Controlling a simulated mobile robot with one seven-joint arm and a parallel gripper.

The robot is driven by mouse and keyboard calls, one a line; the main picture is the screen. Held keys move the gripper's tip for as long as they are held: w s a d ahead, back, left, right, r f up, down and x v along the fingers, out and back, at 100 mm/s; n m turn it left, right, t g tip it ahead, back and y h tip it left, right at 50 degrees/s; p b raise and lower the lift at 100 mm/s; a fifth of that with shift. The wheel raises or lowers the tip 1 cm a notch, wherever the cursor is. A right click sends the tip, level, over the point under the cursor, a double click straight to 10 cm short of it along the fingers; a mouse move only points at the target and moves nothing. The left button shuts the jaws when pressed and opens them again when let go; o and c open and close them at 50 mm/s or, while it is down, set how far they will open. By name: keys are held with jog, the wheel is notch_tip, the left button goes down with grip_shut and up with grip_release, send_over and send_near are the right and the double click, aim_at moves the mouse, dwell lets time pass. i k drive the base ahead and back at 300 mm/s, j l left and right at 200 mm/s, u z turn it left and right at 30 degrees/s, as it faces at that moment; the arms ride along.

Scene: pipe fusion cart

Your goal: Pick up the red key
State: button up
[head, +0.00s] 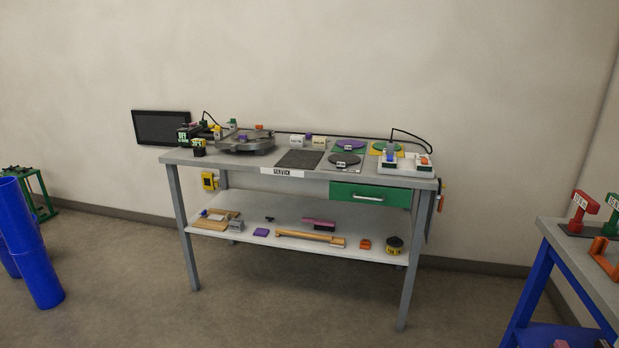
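I cannot make out a red key for certain. The cart (293,264) stands against the wall with a grey top and a lower shelf. Small orange-red pieces show near the round metal clamp (245,142), as one piece (259,127), and at the white tray (404,171), as another (424,160). An orange-red item (442,187) hangs at the cart's right end, and an orange block (365,244) lies on the lower shelf. All are too small to identify. A red labelled piece (577,212) stands on the right-hand table. My gripper is not in view.
Blue pipes (36,250) stand at the left. A blue-legged table (560,245) is at the right. The floor in front (270,310) is clear.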

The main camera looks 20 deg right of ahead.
aim_at(586, 204)
jog(key=i+z, duration=0.35)
jog(key=i, duration=0.2)
jog(key=i+z, duration=0.4)
jog(key=i, duration=0.15)
jog(key=i+l+z, duration=0.15)
jog(key=i+z, duration=0.15)
jog(key=i, duration=0.2)
jog(key=i+z, duration=0.3)
jog(key=i, duration=0.25)
jog(key=i+l+z, duration=0.25)
jog(key=i+l, duration=0.3)
